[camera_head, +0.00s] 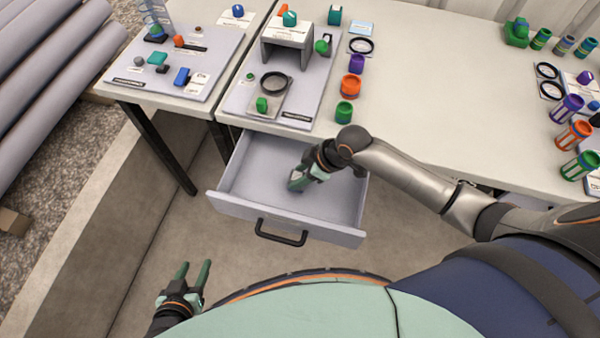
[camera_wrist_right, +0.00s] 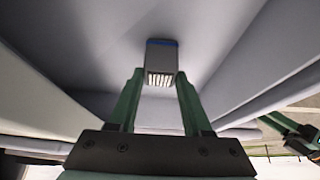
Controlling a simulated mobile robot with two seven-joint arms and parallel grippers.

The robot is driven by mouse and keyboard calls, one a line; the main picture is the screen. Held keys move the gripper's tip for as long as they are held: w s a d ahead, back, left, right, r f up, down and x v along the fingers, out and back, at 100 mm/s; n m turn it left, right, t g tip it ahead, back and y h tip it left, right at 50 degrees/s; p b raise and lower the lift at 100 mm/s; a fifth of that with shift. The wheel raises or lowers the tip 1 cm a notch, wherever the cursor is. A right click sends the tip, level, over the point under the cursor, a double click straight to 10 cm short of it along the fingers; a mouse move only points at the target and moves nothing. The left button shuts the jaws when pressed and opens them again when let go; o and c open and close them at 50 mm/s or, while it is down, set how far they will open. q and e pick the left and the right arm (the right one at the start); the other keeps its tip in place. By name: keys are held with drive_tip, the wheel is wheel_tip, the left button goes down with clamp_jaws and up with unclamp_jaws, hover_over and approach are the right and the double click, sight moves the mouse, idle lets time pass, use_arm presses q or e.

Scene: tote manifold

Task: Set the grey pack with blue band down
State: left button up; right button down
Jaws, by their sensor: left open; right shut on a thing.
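The grey pack with blue band (camera_wrist_right: 161,58) is between the two green fingers of my right gripper (camera_wrist_right: 160,76) in the right wrist view. Its blue band is at the far end and a striped end faces the camera. In the head view my right gripper (camera_head: 297,182) reaches down into the open drawer (camera_head: 230,204), and the pack is barely distinguishable there. I cannot tell whether the pack touches the drawer floor. My left gripper (camera_head: 194,272) is open and empty, low at the left, outside the drawer.
The drawer has a black handle (camera_head: 281,233) and its floor looks otherwise empty. On the table above stand a grey board (camera_head: 245,100) with several parts and, to its right, purple, orange (camera_head: 350,87) and green cylinders. The middle of the table is clear.

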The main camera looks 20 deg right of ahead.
drive_tip(key=shift+c, duration=1.7)
unclamp_jaws()
drive_tip(key=shift+f, duration=0.1)
drive_tip(key=shift+r, duration=0.25)
drive_tip(key=p+v, duration=0.2)
drive_tip(key=v, duration=0.9)
drive_tip(key=shift+d+r, duration=0.15)
drive_tip(key=shift+r, duration=0.2)
drive_tip(key=shift+s, duration=0.15)
